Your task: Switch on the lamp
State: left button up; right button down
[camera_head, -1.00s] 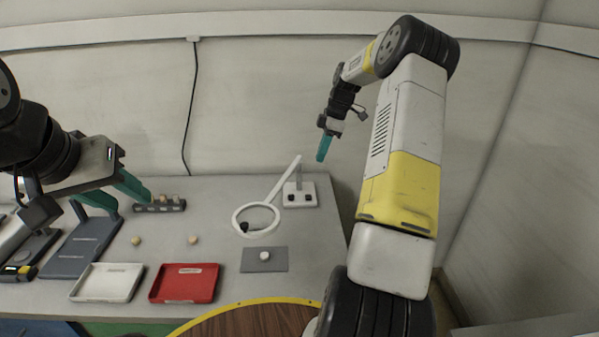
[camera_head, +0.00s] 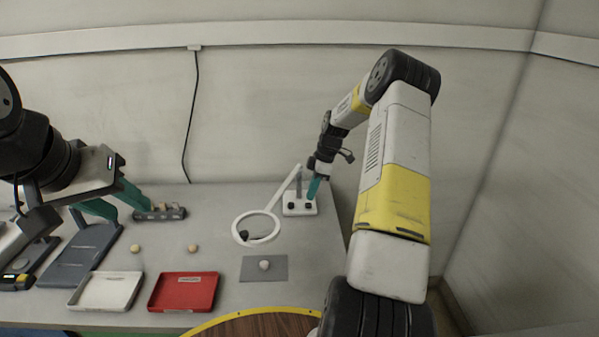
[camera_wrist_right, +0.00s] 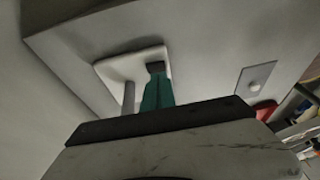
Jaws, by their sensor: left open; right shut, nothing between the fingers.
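The lamp stands at the back right of the table in the head view. Its white ring head (camera_head: 256,228) hangs on a slanted arm above a white base (camera_head: 299,204) that bears two dark knobs (camera_head: 307,206). My right gripper (camera_head: 313,190) is shut and empty, its teal fingers pointing down at the right side of the base. In the right wrist view the teal fingertips (camera_wrist_right: 155,75) are at a dark knob (camera_wrist_right: 156,67) on the base (camera_wrist_right: 125,67); I cannot tell whether they touch. My left gripper (camera_head: 120,205) is open at the left, above the table.
A white tray (camera_head: 104,291) and a red tray (camera_head: 183,292) lie at the front. A grey mat (camera_head: 264,268) holds a small pale piece. Two small pieces lie behind the trays, and a dark rack (camera_head: 160,213) stands at the back. The walls are close behind and right.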

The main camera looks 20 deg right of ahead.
aim_at(308, 206)
jog(key=shift+s+f, duration=0.2)
jog(key=shift+f, duration=1)
